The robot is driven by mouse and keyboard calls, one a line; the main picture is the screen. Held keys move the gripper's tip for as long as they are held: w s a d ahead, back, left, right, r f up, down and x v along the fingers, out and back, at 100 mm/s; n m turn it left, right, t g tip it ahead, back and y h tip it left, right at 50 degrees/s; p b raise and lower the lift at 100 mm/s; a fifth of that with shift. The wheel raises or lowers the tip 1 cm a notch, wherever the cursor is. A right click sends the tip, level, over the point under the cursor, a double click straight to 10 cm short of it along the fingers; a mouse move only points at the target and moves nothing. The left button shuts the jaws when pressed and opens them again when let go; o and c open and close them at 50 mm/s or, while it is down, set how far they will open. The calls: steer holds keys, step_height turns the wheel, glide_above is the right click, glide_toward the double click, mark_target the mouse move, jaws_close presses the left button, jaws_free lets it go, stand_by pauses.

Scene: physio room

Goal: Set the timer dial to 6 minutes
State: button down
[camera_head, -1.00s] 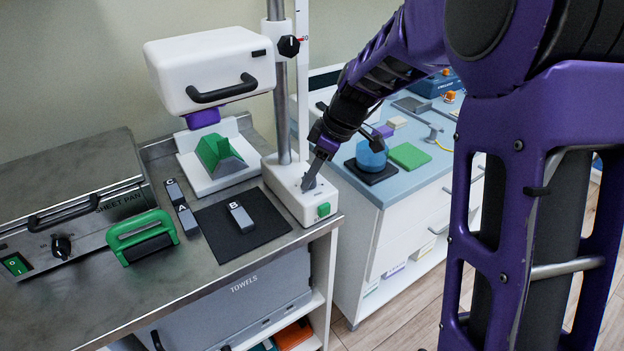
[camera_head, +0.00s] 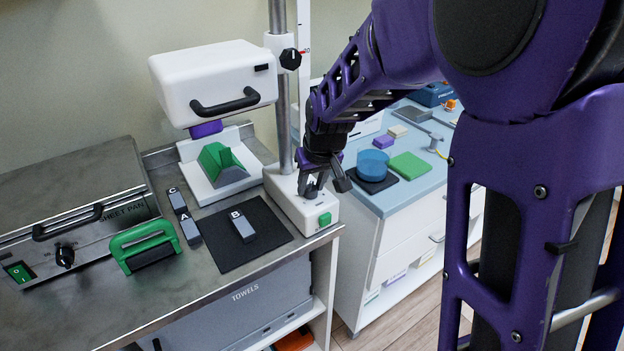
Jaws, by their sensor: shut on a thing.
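The white base (camera_head: 283,204) of the column press stands at the counter's right end, with a green button (camera_head: 325,219) on its front corner. My gripper (camera_head: 311,192) points down onto the top of this base, just behind the button. It is shut on the timer dial there. The fingers hide most of the dial, so its pointer and minute setting cannot be read.
A black knob (camera_head: 290,59) sits on the column above, beside the white press head (camera_head: 212,84). A black mat (camera_head: 262,254) with block B (camera_head: 242,226) lies left of the base. A blue cylinder (camera_head: 373,164) and green pad (camera_head: 409,165) are on the side cabinet.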

steer(key=shift+m+h, duration=0.3)
steer(key=shift+m, duration=0.5)
steer(key=shift+p, duration=0.3)
steer(key=c, duration=0.5)
jaws_free()
